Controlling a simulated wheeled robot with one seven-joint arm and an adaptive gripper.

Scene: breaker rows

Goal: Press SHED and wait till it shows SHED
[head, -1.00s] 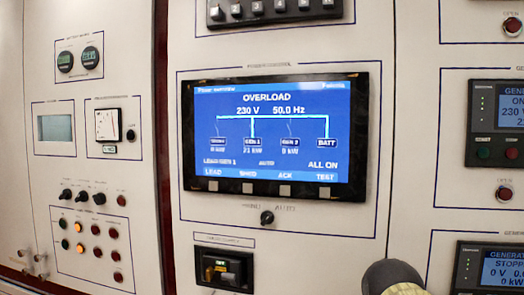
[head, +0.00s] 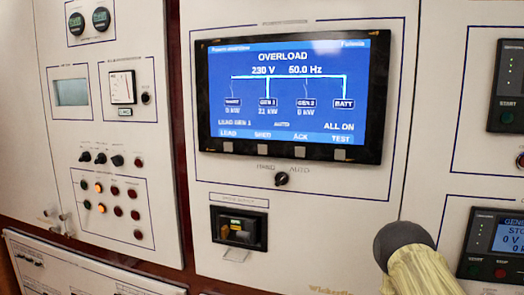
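The power control screen (head: 288,95) shows OVERLOAD, 230 V, 50.0 Hz and ALL ON in white on blue. Its bottom row reads LEAD, SHED, ACK and TEST. The small grey SHED button (head: 263,150) sits in the black bezel under its label, second from the left, with nothing touching it. A pale yellowish arm-like part with a dark rounded end stands at the lower right, apart from the screen. No gripper fingers show, so I cannot see my gripper.
A HAND/AUTO knob (head: 281,179) and a black recessed unit (head: 238,229) sit below the screen. Left is a panel with knobs and red and orange lamps (head: 99,187). Generator panels (head: 495,245) are at the right. The panel face before the screen is clear.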

